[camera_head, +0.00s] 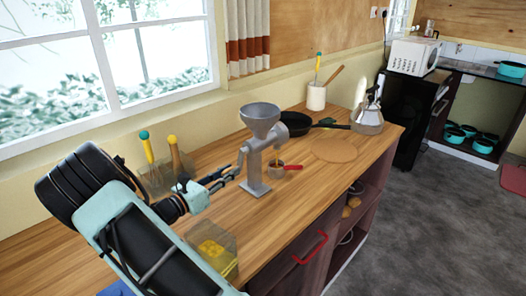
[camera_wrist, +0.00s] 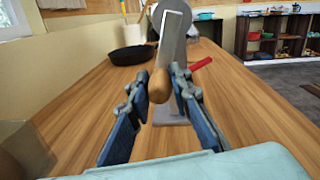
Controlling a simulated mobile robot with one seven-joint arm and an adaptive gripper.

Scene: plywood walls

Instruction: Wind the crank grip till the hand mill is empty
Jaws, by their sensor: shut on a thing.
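The grey metal hand mill (camera_head: 257,150) stands upright on the wooden counter, with a round funnel hopper (camera_head: 260,118) on top. I cannot see from here how full the hopper is. In the wrist view the mill's crank arm (camera_wrist: 171,40) hangs in front of its body, with the wooden crank grip (camera_wrist: 159,86) at its lower end. My gripper (camera_wrist: 164,85) is shut on the crank grip, one blue finger on each side. In the head view my gripper (camera_head: 232,176) reaches the mill from the left. A small cup with a red handle (camera_head: 291,167) stands beside the mill's base.
A utensil holder (camera_head: 152,180) stands close to my arm, and a clear container with yellow contents (camera_head: 212,250) is at the front edge. A kettle (camera_head: 368,115) stands at the far end.

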